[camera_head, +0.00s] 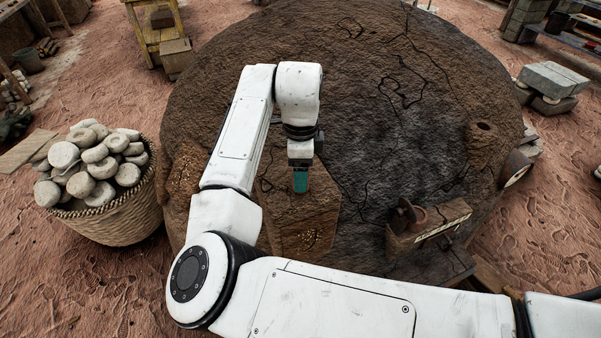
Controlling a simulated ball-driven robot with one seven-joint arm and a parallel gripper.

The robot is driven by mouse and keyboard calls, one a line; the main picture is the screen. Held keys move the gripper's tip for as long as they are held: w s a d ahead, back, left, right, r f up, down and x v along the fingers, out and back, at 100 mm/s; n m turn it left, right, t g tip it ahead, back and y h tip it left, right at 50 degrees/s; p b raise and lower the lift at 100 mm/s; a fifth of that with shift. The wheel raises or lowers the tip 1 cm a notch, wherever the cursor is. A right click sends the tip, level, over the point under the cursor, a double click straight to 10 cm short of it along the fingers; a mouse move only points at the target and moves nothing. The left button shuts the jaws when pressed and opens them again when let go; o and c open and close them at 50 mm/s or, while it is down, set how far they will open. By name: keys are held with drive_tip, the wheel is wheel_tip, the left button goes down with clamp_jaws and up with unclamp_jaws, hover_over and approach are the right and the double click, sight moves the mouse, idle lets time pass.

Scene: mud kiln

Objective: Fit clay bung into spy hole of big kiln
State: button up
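The big kiln (432,75) is a cracked brown mud dome that fills the middle of the head view. A small round dark opening with a raised rim (484,126) shows on its right side and looks like a spy hole. A reddish-brown rounded piece (411,214) sits on a block-like ledge at the kiln's lower right. It may be the clay bung, but I cannot tell for sure. My gripper (300,182), with a teal tip, points down over a flat brown slab at the kiln's front, left of the ledge. I cannot make out its fingers or anything held between them.
A woven basket (118,220) heaped with pale round stones or clay lumps stands left of the kiln. A round-ended piece (515,168) juts from the kiln's right edge. Grey blocks (552,80) lie at right, and a yellowish wooden stand (157,35) at the back left.

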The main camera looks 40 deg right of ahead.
drive_tip(key=shift+c, duration=0.3)
drive_tip(key=c, duration=1.2)
clamp_jaws()
drive_tip(key=shift+r, duration=0.1)
